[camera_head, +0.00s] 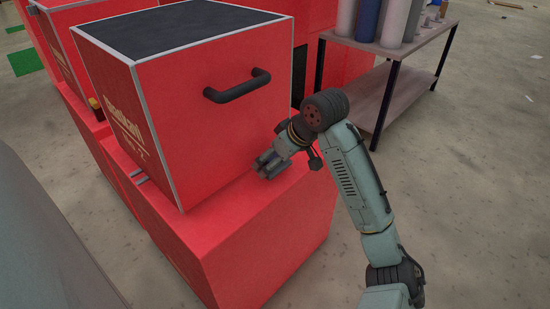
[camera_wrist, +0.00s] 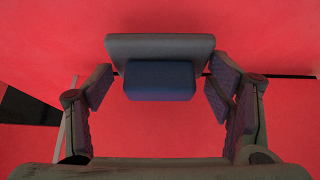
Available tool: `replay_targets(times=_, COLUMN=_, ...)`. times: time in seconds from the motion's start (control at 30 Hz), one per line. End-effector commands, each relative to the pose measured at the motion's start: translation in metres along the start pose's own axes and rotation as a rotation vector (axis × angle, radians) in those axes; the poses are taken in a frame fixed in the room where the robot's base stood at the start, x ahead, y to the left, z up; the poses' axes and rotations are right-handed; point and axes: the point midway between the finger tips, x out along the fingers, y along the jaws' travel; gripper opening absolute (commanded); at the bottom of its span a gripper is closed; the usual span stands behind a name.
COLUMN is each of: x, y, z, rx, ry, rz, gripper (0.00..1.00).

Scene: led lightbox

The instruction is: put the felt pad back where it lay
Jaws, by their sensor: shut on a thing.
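The felt pad (camera_wrist: 160,47) is a grey slab with a dark blue block on its near side. It shows in the wrist view, spanning the space between the fingers. My gripper (camera_wrist: 160,90) is shut on it, one finger at each side. In the head view my gripper (camera_head: 268,164) is low beside the front face of the upper red box, over the red ledge of the lower box. The pad cannot be told apart from the fingers there. Whether it touches the ledge cannot be told.
The upper red box (camera_head: 190,130) has a black handle (camera_head: 238,86) above and left of my gripper. The lower red box (camera_head: 270,240) has bare ledge near my gripper. A metal-framed shelf (camera_head: 390,65) with cylinders stands behind to the right. Concrete floor (camera_head: 480,200) is open at right.

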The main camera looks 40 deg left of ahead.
Motion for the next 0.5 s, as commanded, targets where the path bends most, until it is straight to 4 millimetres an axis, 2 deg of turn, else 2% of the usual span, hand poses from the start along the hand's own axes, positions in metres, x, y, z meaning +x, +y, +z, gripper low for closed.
replay_targets(times=0.5, x=0.0101, y=0.0, z=0.0065, rx=0.0, ry=0.0, rz=0.0, gripper=0.52)
